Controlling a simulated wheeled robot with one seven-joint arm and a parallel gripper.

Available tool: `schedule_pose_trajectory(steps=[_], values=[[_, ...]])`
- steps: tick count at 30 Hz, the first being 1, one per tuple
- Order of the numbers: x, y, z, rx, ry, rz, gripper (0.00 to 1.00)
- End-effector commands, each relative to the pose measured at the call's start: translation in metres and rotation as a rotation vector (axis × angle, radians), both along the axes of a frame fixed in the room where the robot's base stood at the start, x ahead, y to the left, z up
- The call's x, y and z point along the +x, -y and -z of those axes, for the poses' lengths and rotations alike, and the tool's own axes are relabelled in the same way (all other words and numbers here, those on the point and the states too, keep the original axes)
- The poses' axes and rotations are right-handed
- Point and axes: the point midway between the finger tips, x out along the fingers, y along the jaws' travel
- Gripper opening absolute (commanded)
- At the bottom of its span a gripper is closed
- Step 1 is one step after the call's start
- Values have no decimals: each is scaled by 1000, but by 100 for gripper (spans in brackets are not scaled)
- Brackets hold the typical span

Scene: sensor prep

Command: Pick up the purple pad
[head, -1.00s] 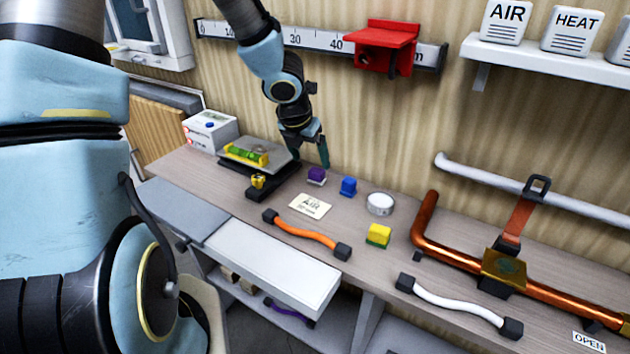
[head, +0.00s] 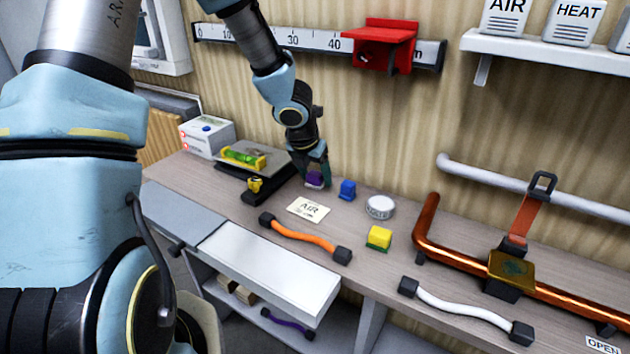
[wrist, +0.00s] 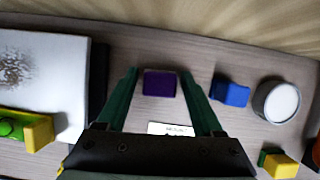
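The purple pad (head: 314,178) is a small block on the bench, left of the blue block. My gripper (head: 312,172) is lowered over it from behind, and its fingers partly cover the pad in the head view. In the wrist view the purple pad (wrist: 160,84) lies between the green fingertips of my gripper (wrist: 162,84), with a gap on each side. The fingers are open. I cannot tell the exact height of the fingertips above the bench.
A blue block (head: 348,189) and a round white tin (head: 380,207) stand to the right. A dark-based scale (head: 250,160) with a green level is close on the left. The wall is behind.

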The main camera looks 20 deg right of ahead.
Motion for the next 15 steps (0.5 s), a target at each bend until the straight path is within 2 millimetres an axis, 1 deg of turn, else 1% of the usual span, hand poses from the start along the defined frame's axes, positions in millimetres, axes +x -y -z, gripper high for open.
schedule_pose_trajectory(steps=[1, 2, 15], values=[[0, 0, 0, 0, 0, 0, 62], [0, 0, 0, 0, 0, 0, 58], [0, 0, 0, 0, 0, 0, 9]])
